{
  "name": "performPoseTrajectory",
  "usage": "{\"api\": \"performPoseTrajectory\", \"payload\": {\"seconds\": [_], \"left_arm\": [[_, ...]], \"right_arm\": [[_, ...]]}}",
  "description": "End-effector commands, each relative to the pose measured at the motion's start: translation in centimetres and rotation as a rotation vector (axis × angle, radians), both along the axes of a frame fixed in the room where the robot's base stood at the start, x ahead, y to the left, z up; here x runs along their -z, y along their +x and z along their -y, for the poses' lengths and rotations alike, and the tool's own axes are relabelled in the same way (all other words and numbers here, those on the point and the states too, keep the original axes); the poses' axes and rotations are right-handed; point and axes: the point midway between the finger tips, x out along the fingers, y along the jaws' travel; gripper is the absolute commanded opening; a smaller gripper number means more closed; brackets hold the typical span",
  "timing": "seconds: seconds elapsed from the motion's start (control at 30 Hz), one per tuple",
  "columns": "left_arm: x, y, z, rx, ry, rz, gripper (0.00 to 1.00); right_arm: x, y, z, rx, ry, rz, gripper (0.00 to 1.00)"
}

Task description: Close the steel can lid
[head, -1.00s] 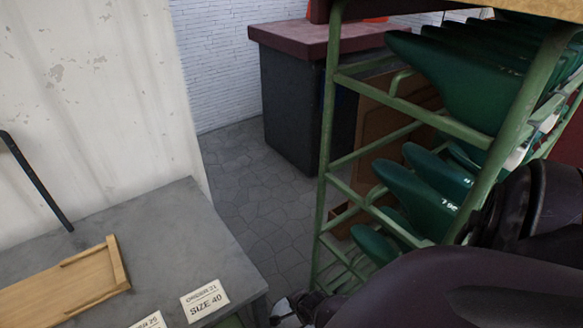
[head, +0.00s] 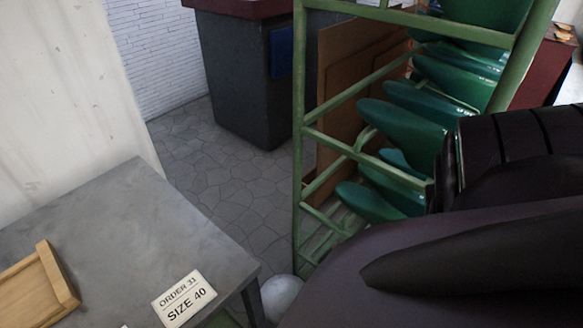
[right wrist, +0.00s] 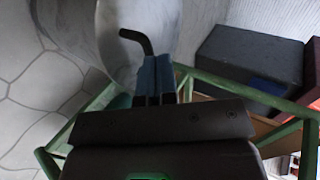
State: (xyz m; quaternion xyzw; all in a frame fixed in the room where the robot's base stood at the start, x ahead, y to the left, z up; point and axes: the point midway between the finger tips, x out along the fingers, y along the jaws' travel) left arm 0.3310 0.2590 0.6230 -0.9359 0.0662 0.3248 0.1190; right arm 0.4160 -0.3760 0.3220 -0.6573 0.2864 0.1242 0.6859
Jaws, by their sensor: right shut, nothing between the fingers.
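A smooth pale grey rounded surface (right wrist: 112,28), probably the steel can or its lid, fills the upper middle of the right wrist view. A black bent bar (right wrist: 137,37) stands against it. My right gripper (right wrist: 154,62) has blue fingertips, shut and empty, just below the bar; I cannot tell whether they touch it. In the head view a pale grey rounded top (head: 283,298), probably the same can, shows low between the table and my right arm. Whether the lid is up or down is not clear. My left gripper is not in view.
A grey table (head: 150,215) with a wooden tray (head: 62,275) and a "SIZE 40" card (head: 184,298) is at left. A green rack (head: 300,150) holding green shoe forms (head: 400,125) stands at right. Behind is a dark cabinet (head: 240,80). Tiled floor (head: 220,175) lies clear between.

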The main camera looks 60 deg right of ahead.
Motion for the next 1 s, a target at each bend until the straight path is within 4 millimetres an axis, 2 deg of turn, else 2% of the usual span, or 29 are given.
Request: {"api": "performPoseTrajectory", "payload": {"seconds": [0.03, 0.1, 0.4, 1.0], "left_arm": [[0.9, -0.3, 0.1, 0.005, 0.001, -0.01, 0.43], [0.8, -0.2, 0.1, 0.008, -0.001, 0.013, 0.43], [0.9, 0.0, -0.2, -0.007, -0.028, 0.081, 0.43], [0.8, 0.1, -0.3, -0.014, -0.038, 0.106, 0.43]], "right_arm": [[1.5, -1.1, -0.1, -0.001, 0.0, -0.017, 0.0], [2.3, -1.3, -0.1, -0.001, 0.0, -0.016, 0.0], [4.3, -1.4, -0.2, -0.002, 0.001, -0.014, 0.0], [4.7, -1.1, 0.0, -0.001, 0.0, -0.011, 0.0]]}}
